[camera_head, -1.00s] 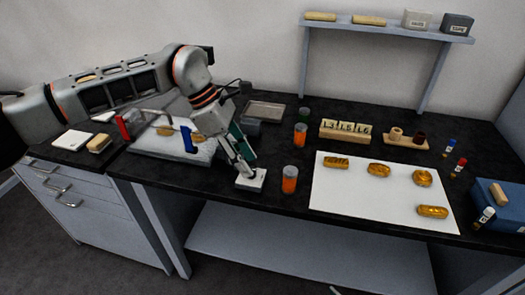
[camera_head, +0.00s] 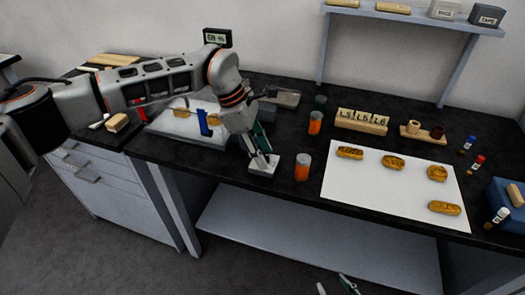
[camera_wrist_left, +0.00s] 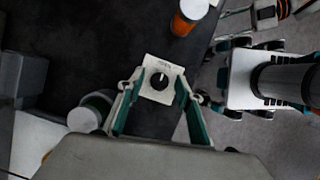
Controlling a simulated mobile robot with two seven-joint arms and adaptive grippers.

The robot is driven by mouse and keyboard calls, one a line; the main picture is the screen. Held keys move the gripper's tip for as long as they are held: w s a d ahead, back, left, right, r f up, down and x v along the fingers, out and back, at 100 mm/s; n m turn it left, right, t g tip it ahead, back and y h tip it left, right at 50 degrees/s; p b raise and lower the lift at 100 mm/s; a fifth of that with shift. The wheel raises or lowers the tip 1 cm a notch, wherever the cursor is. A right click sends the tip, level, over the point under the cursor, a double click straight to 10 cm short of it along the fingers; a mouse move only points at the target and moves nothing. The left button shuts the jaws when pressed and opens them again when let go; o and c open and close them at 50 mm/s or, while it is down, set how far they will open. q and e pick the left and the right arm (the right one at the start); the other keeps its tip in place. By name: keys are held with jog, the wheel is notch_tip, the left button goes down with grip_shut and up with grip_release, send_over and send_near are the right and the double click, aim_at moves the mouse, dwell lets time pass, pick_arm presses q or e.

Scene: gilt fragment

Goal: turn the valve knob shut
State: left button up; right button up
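The valve is a small white block (camera_head: 262,166) near the table's front edge. In the left wrist view its white plate (camera_wrist_left: 151,92) carries a round black knob (camera_wrist_left: 160,81) with a white pointer mark. My left gripper (camera_head: 262,155) is directly over the block, pointing down. In the left wrist view its two teal fingers (camera_wrist_left: 157,88) are spread, one on each side of the plate, with the knob between them. Contact with the knob cannot be seen. The head view hides the knob behind the fingers. My right gripper (camera_head: 334,284) shows only its fingertips, apart, at the bottom edge.
An orange jar (camera_head: 302,168) with a white lid stands just right of the valve. Another orange jar (camera_head: 315,123) is behind it. A white sheet (camera_head: 390,190) with several golden pieces lies to the right. A blue-handled tool (camera_head: 203,122) lies left on a tray.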

pick_arm(q)
grip_shut()
